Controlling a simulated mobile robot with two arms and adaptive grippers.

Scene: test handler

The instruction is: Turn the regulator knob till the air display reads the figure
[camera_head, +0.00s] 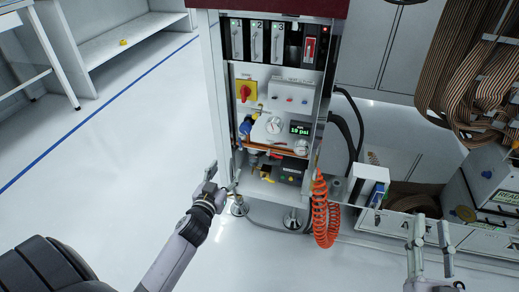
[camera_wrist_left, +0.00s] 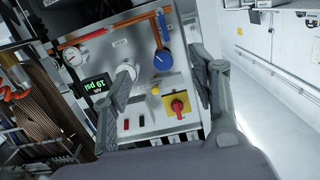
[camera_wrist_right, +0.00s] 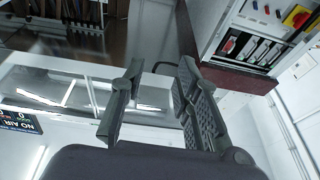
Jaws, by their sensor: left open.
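The blue regulator knob (camera_head: 246,128) is at the left of the handler's lower bay, beside copper pipe. In the left wrist view the round blue part (camera_wrist_left: 163,61) lies between my open fingers, some distance beyond them. The air display (camera_head: 300,128) is lit green and seems to read 19 psi; the second digit is hard to make out. It also shows upside down in the left wrist view (camera_wrist_left: 95,86). My left gripper (camera_head: 224,178) is open and empty, in front of and below the knob. My right gripper (camera_head: 431,222) is open and empty at the lower right.
A red-and-yellow switch (camera_head: 245,91) sits above the knob. White gauges (camera_head: 274,125) are nearby. An orange coiled hose (camera_head: 321,212) hangs right of the cabinet. A sign (camera_wrist_right: 18,121) reading NO AIR shows in the right wrist view. The floor at left is clear.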

